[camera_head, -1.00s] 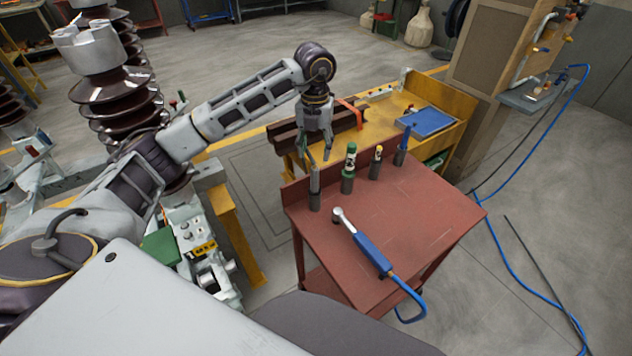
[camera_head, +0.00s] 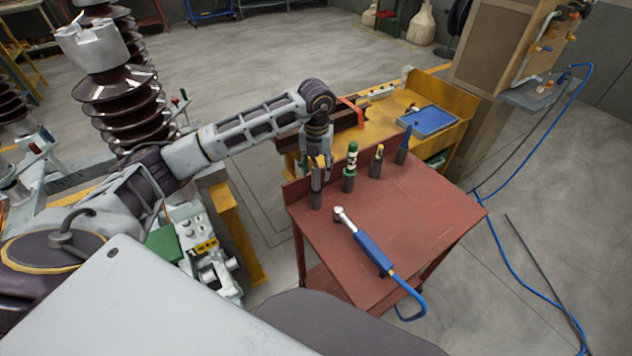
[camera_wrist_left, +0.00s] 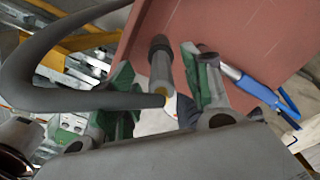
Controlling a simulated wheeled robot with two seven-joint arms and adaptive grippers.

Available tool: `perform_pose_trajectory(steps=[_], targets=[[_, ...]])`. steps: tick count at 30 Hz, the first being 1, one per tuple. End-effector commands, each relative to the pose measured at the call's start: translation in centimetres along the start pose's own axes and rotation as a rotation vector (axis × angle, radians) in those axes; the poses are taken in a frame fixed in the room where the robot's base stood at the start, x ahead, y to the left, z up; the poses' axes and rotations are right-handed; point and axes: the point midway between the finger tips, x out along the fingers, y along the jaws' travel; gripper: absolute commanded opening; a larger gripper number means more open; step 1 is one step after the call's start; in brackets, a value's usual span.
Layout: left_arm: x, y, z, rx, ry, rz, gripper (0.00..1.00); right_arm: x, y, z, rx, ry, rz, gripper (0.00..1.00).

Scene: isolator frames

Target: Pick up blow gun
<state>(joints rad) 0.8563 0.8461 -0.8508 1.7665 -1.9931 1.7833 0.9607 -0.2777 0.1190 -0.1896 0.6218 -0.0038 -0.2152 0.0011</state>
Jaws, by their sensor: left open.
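The red cart (camera_head: 430,225) has several upright holders along its far edge. My left gripper (camera_head: 319,178) is open over the leftmost grey holder (camera_head: 315,201) and hides most of the slim tool in it. In the left wrist view, a grey tool with a yellow ring (camera_wrist_left: 163,78) stands between the open green-padded fingers (camera_wrist_left: 160,72); contact cannot be told. A blue tool with a silver head (camera_head: 373,252) lies on the cart with a blue hose; it also shows in the left wrist view (camera_wrist_left: 248,85). I cannot tell for sure which is the blow gun. My right gripper is not in view.
A green-and-white tool (camera_head: 351,158), a yellow-and-black tool (camera_head: 378,158) and a blue tool (camera_head: 404,140) stand in holders to the right. A yellow bench (camera_head: 385,118) with a blue tray (camera_head: 428,120) is behind. The cart's right part is clear.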

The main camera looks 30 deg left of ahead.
Motion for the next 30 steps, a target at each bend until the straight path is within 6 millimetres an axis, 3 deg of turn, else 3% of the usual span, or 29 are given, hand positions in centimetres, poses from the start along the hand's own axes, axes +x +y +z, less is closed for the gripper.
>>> perform_pose_trajectory(steps=[9, 16, 30], targets=[[0.4, 0.0, 0.0, 0.001, 0.000, 0.001, 0.49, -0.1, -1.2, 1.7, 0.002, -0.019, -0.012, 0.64], [0.8, 0.0, -0.1, 0.000, 0.001, 0.001, 0.49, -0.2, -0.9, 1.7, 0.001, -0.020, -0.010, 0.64], [5.1, 0.0, -0.5, 0.001, 0.001, 0.000, 0.49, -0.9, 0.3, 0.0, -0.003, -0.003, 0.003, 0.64]])
